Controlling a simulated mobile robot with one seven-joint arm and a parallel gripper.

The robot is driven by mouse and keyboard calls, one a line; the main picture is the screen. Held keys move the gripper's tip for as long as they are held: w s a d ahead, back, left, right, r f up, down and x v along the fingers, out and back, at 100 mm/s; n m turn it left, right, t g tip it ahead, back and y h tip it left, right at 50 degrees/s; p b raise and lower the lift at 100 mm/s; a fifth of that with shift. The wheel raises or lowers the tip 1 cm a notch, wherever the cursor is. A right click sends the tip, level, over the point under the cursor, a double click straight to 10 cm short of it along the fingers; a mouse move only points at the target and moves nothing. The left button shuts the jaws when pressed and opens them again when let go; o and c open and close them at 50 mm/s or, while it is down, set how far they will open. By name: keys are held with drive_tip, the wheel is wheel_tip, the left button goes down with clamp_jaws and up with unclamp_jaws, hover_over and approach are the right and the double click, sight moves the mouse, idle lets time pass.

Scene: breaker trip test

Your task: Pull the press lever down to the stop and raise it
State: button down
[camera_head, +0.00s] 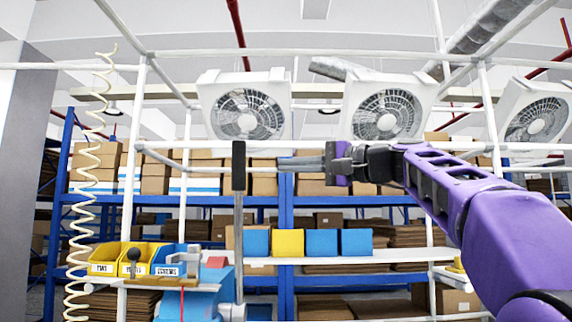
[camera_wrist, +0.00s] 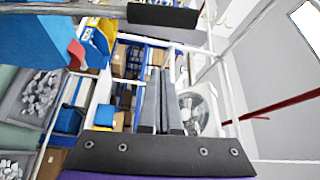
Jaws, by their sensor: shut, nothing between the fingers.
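The press lever stands upright left of centre in the head view, with a long black grip (camera_head: 238,165) on top of a thin grey rod (camera_head: 238,255). In the wrist view the black grip (camera_wrist: 162,16) lies across the top, its rod running off to the left. My gripper (camera_head: 280,163) is shut and empty, its fingers level with the grip and pointing left towards it. In the wrist view the closed fingertips (camera_wrist: 158,70) stop short of the grip, with a visible gap. The rod's lower end is by the blue press body (camera_head: 195,303).
Yellow bins (camera_head: 104,260) and a blue bin (camera_head: 172,262) sit left of the lever. A coiled cream hose (camera_head: 82,180) hangs at the far left. White frame tubes and several fans (camera_head: 246,113) are above. Blue shelving with boxes stands behind.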

drive_tip(key=a+p, duration=0.1)
drive_tip(key=a, duration=0.6)
drive_tip(key=shift+s+a, duration=0.15)
drive_tip(key=shift+s, duration=0.05)
drive_tip(key=shift+s+f, duration=0.1)
drive_tip(key=shift+f, duration=0.05)
